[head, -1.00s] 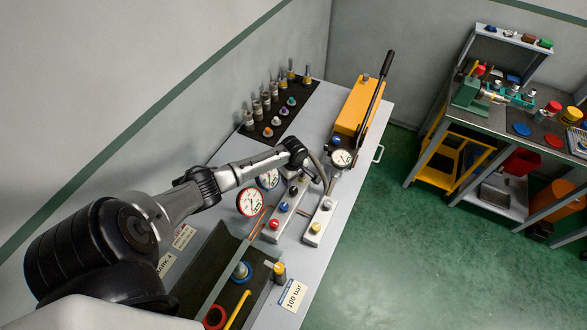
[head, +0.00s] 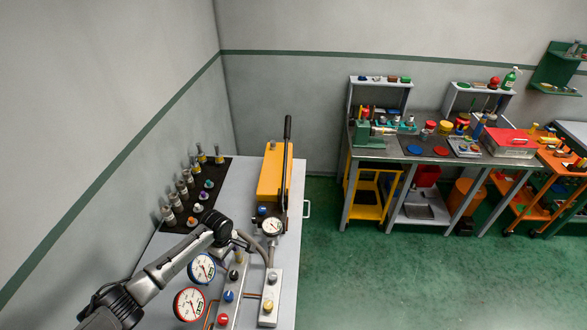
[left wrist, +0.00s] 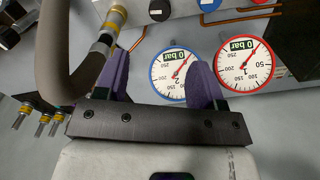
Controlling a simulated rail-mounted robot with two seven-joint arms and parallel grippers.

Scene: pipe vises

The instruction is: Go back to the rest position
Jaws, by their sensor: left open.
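My left arm comes in from the lower left in the head view, over the grey bench (head: 270,167). Its gripper (head: 240,243) is near the hose and manifold, largely hidden by the wrist. In the left wrist view the two purple fingers of my left gripper (left wrist: 163,62) stand apart with nothing held. A blue-rimmed gauge (left wrist: 172,75) shows beyond the gap between them, and a red-rimmed gauge (left wrist: 243,64) is to its right. Both read 0 bar. My right gripper is not in view.
A yellow pump (head: 272,173) with a black lever stands behind the manifold (head: 232,290). A grey hose (left wrist: 62,60) and brass fitting run close to the left finger in the wrist view. A black mat (head: 212,178) holds several fittings. Green floor (head: 380,270) is clear to the right.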

